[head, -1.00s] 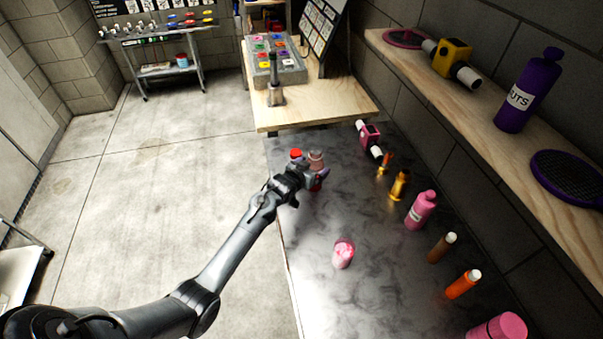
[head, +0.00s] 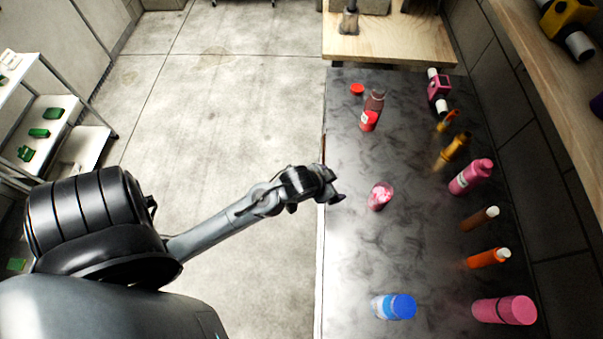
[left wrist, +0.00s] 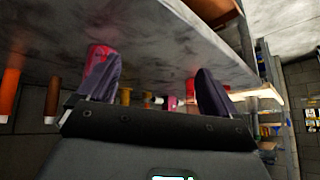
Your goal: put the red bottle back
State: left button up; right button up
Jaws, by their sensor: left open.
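A red item (head: 369,121), perhaps the red bottle or its label, shows on the grey table, touching or overlapping a dark reddish-brown bottle (head: 375,99). I cannot tell whether they are one piece. A small red cap-like piece (head: 357,89) lies just behind to the left. My left gripper (head: 335,189) is open and empty over the table's left edge, in front of these red things and left of a pink-and-white jar (head: 380,196). The left wrist view shows its two spread fingers (left wrist: 155,80), with a pink object (left wrist: 103,52) partly behind one. My right gripper is out of view.
A row along the table's right holds a pink bottle (head: 471,177), a brown bottle (head: 478,219), an orange bottle (head: 487,258) and a pink cylinder (head: 505,310). A blue-capped bottle (head: 395,306) lies or stands at the front. The table's left-middle strip is clear.

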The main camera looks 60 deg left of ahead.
pick_arm(q)
jog(key=s+d+r+m+g+h, duration=0.1)
jog(key=s+d, duration=0.5)
jog(key=s, duration=0.8)
jog(key=r+g, duration=0.1)
jog(key=g, duration=0.1)
jog(key=shift+s+d+g, duration=0.2)
jog(key=shift+d+g, duration=0.2)
jog(key=shift+r, duration=0.1)
notch_tip(320, 180, up, 28)
jog(key=p, duration=2.8)
jog(key=shift+f, duration=0.2)
